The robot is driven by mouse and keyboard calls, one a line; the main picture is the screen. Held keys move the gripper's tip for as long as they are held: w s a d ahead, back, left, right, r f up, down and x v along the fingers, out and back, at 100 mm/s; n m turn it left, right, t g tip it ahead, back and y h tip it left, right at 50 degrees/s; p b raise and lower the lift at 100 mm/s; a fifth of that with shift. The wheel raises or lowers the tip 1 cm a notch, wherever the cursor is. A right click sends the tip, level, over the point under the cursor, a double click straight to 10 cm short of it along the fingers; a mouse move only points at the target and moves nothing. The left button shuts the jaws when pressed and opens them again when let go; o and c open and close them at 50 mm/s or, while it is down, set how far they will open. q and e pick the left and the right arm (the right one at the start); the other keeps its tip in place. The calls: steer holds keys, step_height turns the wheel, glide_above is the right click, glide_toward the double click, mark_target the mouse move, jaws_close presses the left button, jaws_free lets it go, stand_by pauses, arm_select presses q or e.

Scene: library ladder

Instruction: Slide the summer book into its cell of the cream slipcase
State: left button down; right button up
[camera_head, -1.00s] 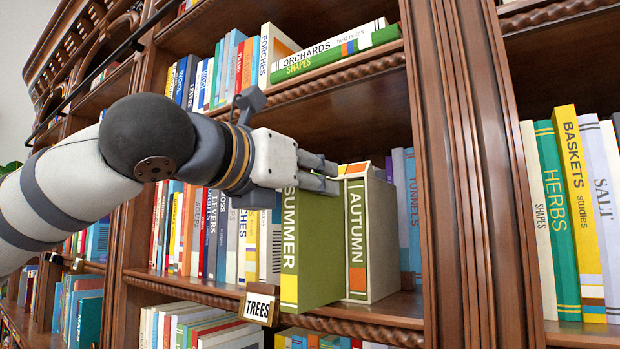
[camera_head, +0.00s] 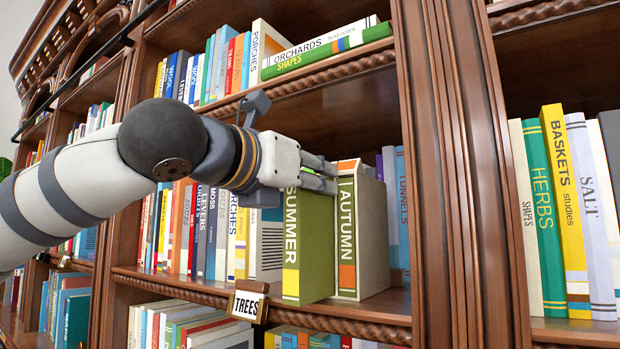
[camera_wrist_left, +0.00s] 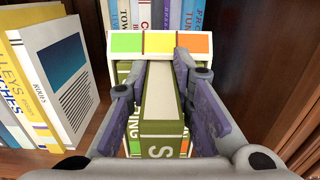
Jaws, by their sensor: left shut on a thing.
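The green summer book (camera_head: 318,245) stands upright with its spine facing out. It sticks out well in front of the autumn book (camera_head: 347,235). The cream slipcase (camera_head: 375,240) holds the autumn book on the right; in the wrist view its top (camera_wrist_left: 160,43) has green, yellow and orange blocks. My left gripper (camera_head: 325,180) is shut on the upper part of the summer book; in the wrist view its fingers flank the book's pages (camera_wrist_left: 158,100). Another green book (camera_wrist_left: 133,125) shows left of it. How far the summer book's far end is inside is hidden.
Books (camera_head: 225,235) fill the shelf to the left, including a white one (camera_wrist_left: 65,75) close by. A wooden upright (camera_head: 445,170) stands at the right. A TREES label (camera_head: 248,303) hangs on the shelf edge (camera_head: 345,320) below. More books stand behind the slipcase.

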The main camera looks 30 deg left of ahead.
arm_select(q)
steer(key=shift+w, duration=0.5)
steer(key=c, duration=1.3)
jaws_free()
steer(key=shift+c, duration=0.2)
steer(key=shift+f, duration=0.1)
